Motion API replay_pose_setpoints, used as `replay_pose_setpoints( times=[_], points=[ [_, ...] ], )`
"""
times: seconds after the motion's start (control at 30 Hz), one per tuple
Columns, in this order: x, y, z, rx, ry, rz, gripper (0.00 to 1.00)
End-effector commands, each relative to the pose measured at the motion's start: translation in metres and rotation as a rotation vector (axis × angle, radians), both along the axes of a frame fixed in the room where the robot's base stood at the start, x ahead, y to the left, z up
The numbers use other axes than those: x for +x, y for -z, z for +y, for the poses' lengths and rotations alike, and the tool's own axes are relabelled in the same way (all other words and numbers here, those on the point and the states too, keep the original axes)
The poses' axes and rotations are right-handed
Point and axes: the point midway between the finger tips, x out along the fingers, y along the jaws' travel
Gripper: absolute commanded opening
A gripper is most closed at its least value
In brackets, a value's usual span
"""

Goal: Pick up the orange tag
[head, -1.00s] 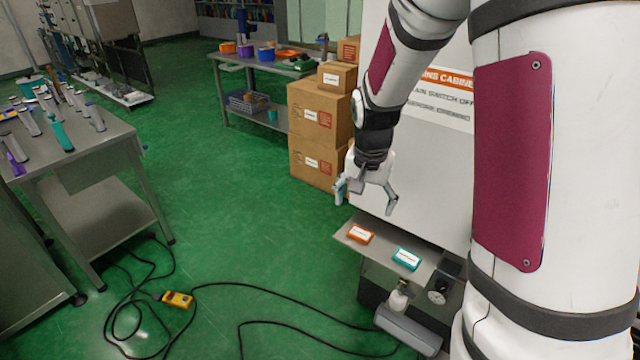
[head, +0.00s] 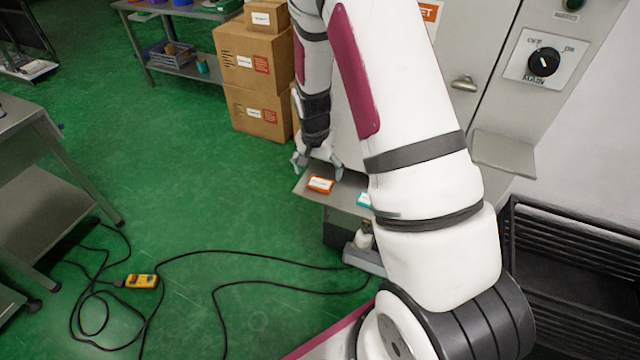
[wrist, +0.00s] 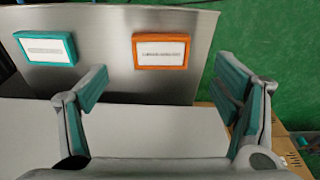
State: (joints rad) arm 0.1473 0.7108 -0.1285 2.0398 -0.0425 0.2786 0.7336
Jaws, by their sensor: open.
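The orange tag (head: 320,185) has a white label and lies flat on a small metal shelf (head: 309,195) on the front of the grey cabinet. In the wrist view the orange tag (wrist: 161,51) lies beyond my fingertips, between the two fingers and a little right of the shelf's middle. My gripper (head: 318,166) is open and empty, close above the shelf; its spread fingers also show in the wrist view (wrist: 160,90). A teal tag (wrist: 46,48) lies on the same shelf to the left; in the head view my arm partly hides it.
Cardboard boxes (head: 255,80) stand behind and left of my gripper. A grey cabinet (head: 480,45) with a rotary switch rises beside the shelf. A yellow box (head: 141,281) and black cables lie on the green floor. A metal table (head: 40,190) stands at left.

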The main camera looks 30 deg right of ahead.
Motion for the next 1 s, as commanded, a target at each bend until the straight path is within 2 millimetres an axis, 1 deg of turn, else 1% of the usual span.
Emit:
replay_pose_setpoints(
  times=[0.13,0.33,0.43,0.53,0.73,0.77,0.8,0.87,0.9,0.93,0.97,1.0],
  points=[
    [0.000,0.012,-0.002,0.001,0.000,0.004,0.82],
    [0.004,0.039,-0.005,0.001,0.000,0.004,0.82],
    [0.006,0.048,-0.006,0.000,-0.001,0.003,0.82],
    [0.006,0.051,-0.006,0.000,-0.001,0.002,0.82],
    [0.007,0.051,-0.006,0.000,-0.001,0.002,0.82],
    [0.007,0.051,-0.006,0.000,-0.001,0.002,0.77],
    [0.007,0.051,-0.006,0.000,-0.001,0.002,0.68],
    [0.007,0.051,-0.007,0.000,-0.001,0.002,0.54],
    [0.007,0.051,-0.007,0.000,-0.001,0.002,0.45],
    [0.007,0.051,-0.007,0.000,-0.001,0.002,0.39],
    [0.007,0.051,-0.007,0.000,-0.001,0.002,0.34],
    [0.007,0.051,-0.007,0.000,-0.001,0.002,0.34]
  ],
)
